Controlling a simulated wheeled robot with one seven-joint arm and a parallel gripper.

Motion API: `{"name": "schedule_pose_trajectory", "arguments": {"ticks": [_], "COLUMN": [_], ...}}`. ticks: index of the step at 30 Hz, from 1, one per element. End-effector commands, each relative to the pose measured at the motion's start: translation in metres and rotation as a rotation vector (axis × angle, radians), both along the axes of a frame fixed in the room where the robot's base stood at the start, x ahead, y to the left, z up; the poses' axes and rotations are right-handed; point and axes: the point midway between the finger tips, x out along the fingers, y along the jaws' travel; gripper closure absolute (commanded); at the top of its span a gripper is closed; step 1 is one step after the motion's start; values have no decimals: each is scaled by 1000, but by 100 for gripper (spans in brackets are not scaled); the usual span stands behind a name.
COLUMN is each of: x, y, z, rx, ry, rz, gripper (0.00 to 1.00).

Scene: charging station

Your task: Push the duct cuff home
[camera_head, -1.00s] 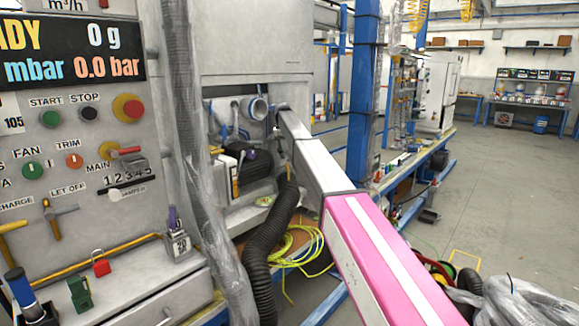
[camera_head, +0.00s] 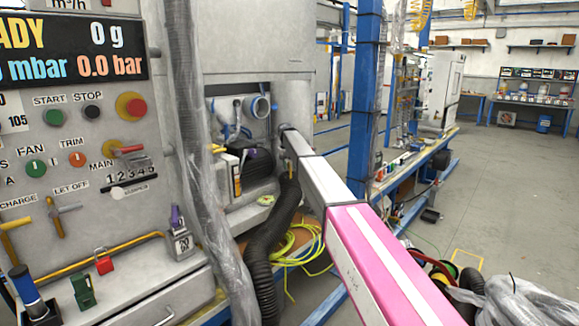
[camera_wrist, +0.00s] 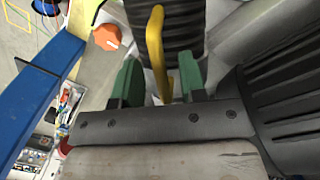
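A black ribbed duct (camera_head: 268,255) rises in front of the bench, and its upper end lies beneath my arm's far end in the head view. In the wrist view a black ribbed piece (camera_wrist: 166,22), perhaps the duct cuff, fills the top middle. A yellow handle (camera_wrist: 156,50) stands in front of it. My gripper (camera_wrist: 159,80) has green fingers, one on each side of the handle, with gaps visible. It is open and around the handle, not closed on it. A larger black ribbed body (camera_wrist: 285,100) is close at the right. The cuff's seating is hidden.
The control panel (camera_head: 95,180) with knobs and levers stands at left. A plastic-wrapped pipe (camera_head: 195,160) runs down beside the recess. Yellow-green cable (camera_head: 300,250) lies coiled by the duct. An orange knob (camera_wrist: 107,37) is near the left finger. A blue beam (camera_wrist: 40,85) crosses the wrist view's left.

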Motion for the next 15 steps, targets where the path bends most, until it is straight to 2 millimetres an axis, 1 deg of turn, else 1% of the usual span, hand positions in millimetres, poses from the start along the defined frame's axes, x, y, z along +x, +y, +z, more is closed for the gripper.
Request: {"name": "schedule_pose_trajectory", "arguments": {"ticks": [1,2,3,8,10,13,15], "x": [0,0,0,0,4,18,32], "y": [0,0,0,0,1,4,7], "z": [0,0,0,0,1,5,9], "rx": [0,0,0,0,0,0,0], "ry": [0,0,0,0,0,0,0], "rz": [0,0,0,0,0,0,0], "gripper": [77,87,100,100,100,100,100]}}
